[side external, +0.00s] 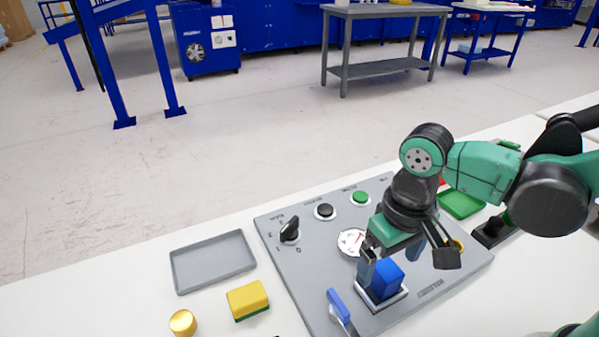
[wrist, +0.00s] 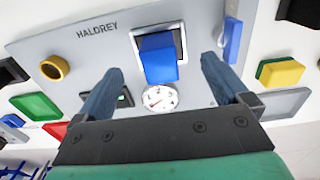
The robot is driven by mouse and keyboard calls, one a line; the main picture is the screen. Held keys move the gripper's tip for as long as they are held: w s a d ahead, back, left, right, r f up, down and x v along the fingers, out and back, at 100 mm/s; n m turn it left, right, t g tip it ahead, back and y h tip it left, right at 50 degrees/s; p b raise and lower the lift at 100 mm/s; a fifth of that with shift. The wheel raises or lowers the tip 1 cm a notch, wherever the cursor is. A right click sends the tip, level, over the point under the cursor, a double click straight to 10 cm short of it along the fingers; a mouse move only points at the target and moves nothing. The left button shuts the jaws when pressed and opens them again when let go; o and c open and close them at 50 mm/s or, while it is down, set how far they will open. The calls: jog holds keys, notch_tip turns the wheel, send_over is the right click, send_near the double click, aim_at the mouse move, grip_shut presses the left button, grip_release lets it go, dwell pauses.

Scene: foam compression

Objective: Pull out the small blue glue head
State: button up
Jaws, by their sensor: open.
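The blue block (side external: 387,278), which looks like the glue head, stands in a square light-rimmed socket on the grey panel. In the wrist view the blue block (wrist: 158,60) shows ahead between my fingers, with a gap on each side. My gripper (side external: 391,262) is open and empty, pointing down at the block. One finger shows just left of the block and the other behind it to the right in the side view. Both fingers of my gripper (wrist: 161,64) are wide apart in the wrist view. I cannot tell how far the fingertips reach down beside the block.
The grey panel (side external: 320,262) carries a blue-handled lever (side external: 338,306) near the socket, a black rotary knob (side external: 290,230), a round gauge (side external: 351,242) and buttons. A yellow sponge (side external: 248,299), a yellow cylinder (side external: 183,323) and an empty grey tray (side external: 213,262) lie to the left.

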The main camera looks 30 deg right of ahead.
aim_at(388, 269)
jog(key=shift+f, duration=1.8)
grip_shut()
jog(key=shift+r, duration=0.15)
jog(key=shift+r, duration=2.85)
